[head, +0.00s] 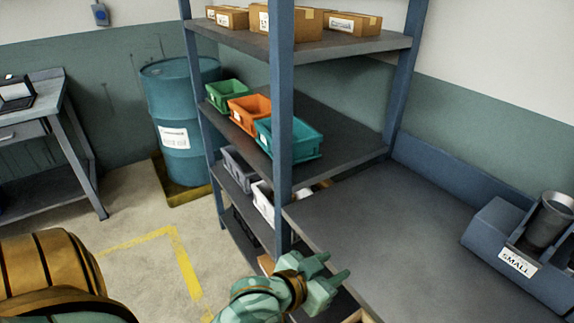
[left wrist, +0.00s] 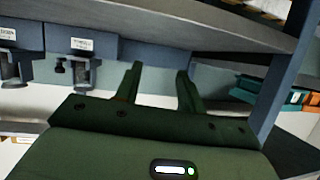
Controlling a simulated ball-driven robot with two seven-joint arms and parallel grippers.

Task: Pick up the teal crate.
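The teal crate (head: 290,138) stands upright on the middle shelf of the blue-post rack, at the right end of a row of crates. A blue post stands in front of part of it. My left gripper (head: 332,268) is lower and nearer than the crate, beside the rack post and the bench edge. Its two fingers are apart with nothing between them, as the left wrist view (left wrist: 157,88) also shows. In that view, teal and orange crate parts show at the right edge, away from the fingers. My right gripper is not in view.
An orange crate (head: 249,112) and a green crate (head: 228,94) stand left of the teal one. Cardboard boxes (head: 353,24) fill the shelf above. The grey bench top (head: 390,220) is mostly clear, with a blue holder (head: 502,240) at right. A blue drum (head: 180,120) stands behind left.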

